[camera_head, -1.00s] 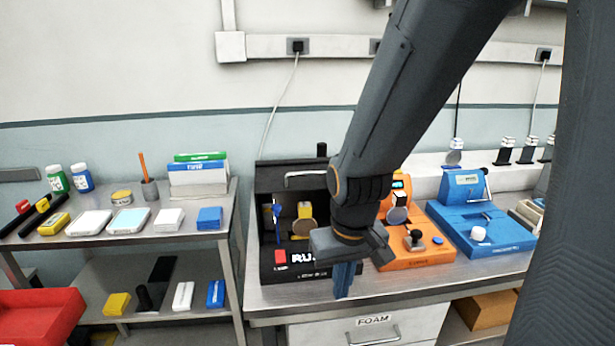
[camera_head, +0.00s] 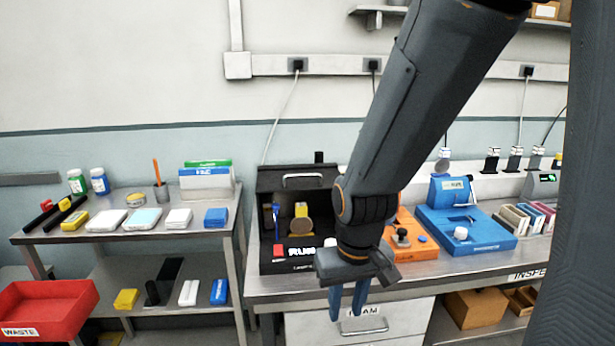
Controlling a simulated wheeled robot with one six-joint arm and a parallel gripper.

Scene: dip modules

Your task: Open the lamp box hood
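The black lamp box (camera_head: 268,240) stands at the left end of the bench, with white lettering and a red button on its front. Its black hood (camera_head: 268,180) with a pale bar handle (camera_head: 303,181) is at the top rear, tilted up. The inside shows below it, with a yellow block and a round disc. My gripper (camera_head: 347,302) points down in front of the bench edge, right of and nearer than the box. Its two blue fingers are apart with nothing between them. My wrist hides the box's right part.
An orange machine (camera_head: 425,246) and a blue machine (camera_head: 470,238) stand to the right on the bench. A shelf unit (camera_head: 140,236) with boxes and bottles is at left, a red waste bin (camera_head: 45,305) in front. A drawer (camera_head: 410,318) lies below the gripper.

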